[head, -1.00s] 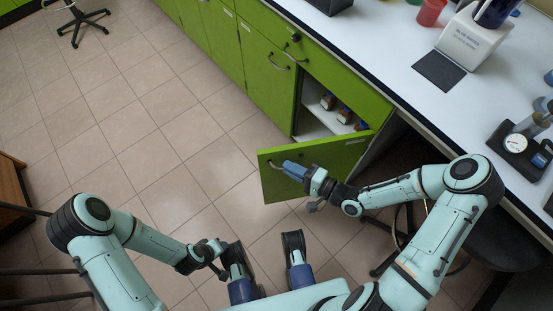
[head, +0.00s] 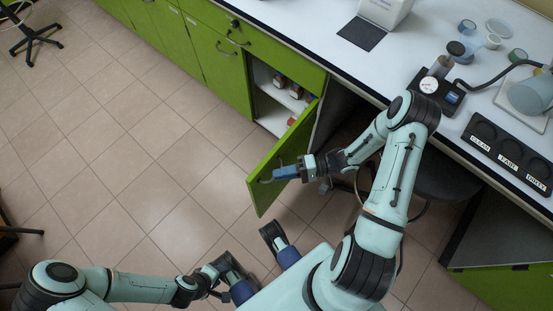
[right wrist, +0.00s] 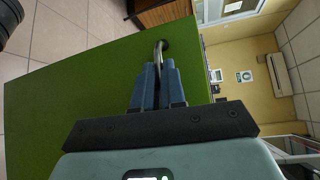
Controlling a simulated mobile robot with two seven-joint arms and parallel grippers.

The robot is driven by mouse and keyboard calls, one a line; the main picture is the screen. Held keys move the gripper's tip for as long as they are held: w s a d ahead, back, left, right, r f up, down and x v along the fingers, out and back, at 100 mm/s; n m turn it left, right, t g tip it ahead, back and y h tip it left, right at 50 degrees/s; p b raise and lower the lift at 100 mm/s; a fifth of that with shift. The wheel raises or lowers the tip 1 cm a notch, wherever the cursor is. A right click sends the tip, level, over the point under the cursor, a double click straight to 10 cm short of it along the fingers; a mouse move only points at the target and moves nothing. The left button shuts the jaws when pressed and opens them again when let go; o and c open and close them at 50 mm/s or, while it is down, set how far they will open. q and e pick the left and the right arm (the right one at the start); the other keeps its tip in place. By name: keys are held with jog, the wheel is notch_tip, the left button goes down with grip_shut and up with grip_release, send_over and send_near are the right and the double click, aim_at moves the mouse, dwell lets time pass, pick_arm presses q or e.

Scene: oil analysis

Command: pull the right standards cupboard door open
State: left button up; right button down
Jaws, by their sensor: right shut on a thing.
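The right standards cupboard door (head: 263,193) is green and stands well open, hinged at its right side, in the head view. My right gripper (head: 280,173) is shut on its metal handle, near the door's free edge. In the right wrist view the blue fingers (right wrist: 158,85) close around the curved handle (right wrist: 159,50), with the green door (right wrist: 75,85) behind them. The open cupboard (head: 270,120) shows a white shelf with several small brown bottles (head: 280,82).
A white worktop (head: 310,25) runs above the cupboards, with a gauge device (head: 436,92) and a labelled black tray (head: 505,150). A dark stool (head: 445,178) stands under the worktop, right of the door.

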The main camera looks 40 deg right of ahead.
pick_arm(q)
jog(key=shift+s, duration=0.2)
pick_arm(e)
jog(key=shift+s+d+f, duration=0.1)
jog(key=shift+s+d, duration=0.1)
jog(key=shift+s, duration=0.05)
jog(key=c, duration=1.2)
grip_release()
jog(key=shift+w, duration=0.1)
